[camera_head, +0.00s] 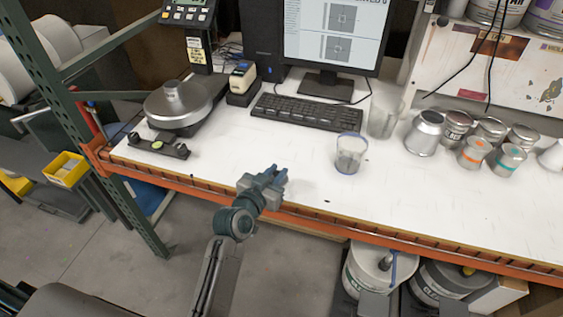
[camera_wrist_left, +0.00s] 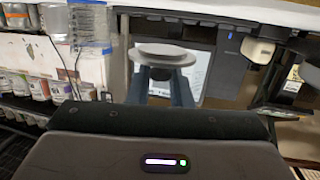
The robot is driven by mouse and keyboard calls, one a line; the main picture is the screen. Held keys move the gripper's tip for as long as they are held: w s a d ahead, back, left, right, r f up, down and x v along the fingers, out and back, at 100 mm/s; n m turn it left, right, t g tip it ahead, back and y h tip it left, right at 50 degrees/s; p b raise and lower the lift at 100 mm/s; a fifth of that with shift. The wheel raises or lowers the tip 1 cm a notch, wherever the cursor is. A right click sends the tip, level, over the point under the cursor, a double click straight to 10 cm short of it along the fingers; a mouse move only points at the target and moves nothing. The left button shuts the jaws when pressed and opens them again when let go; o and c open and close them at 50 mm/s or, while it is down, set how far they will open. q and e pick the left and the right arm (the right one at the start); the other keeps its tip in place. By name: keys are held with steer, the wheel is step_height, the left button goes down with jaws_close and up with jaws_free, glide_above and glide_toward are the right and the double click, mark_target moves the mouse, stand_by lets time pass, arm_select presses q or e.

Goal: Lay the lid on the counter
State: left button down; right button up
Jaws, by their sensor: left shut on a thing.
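My left gripper (camera_head: 276,177) hangs at the front edge of the white counter (camera_head: 235,160), left of the clear cup. In the left wrist view its two dark fingers are shut on the lid (camera_wrist_left: 163,52), a pale grey disc with a narrower part between the fingertips. In the head view I cannot make out the lid at the fingertips. The right gripper is in neither view.
A clear blue-rimmed cup (camera_head: 350,153) stands right of my gripper, with a taller clear container (camera_head: 384,116) behind. A keyboard (camera_head: 309,113), a scale (camera_head: 178,108) and several cans (camera_head: 425,133) stand around. The counter's front left is bare.

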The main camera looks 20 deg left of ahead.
arm_select(q)
steer(key=w, duration=0.2)
steer(key=w+b, duration=0.1)
steer(key=w, duration=0.1)
steer(key=w+a, duration=0.1)
steer(key=w, duration=0.2)
steer(key=shift+w+a+f+b, duration=0.1)
steer(key=shift+f+b, duration=0.25)
steer(key=shift+w+a, duration=0.1)
steer(key=shift+w, duration=0.15)
steer(key=shift+w+f, duration=0.1)
steer(key=shift+f, duration=0.1)
step_height(320, 180, down, 3)
steer(key=b, duration=0.3)
steer(key=shift+f, duration=0.15)
steer(key=c, duration=1.4)
jaws_free()
steer(key=shift+o, duration=0.4)
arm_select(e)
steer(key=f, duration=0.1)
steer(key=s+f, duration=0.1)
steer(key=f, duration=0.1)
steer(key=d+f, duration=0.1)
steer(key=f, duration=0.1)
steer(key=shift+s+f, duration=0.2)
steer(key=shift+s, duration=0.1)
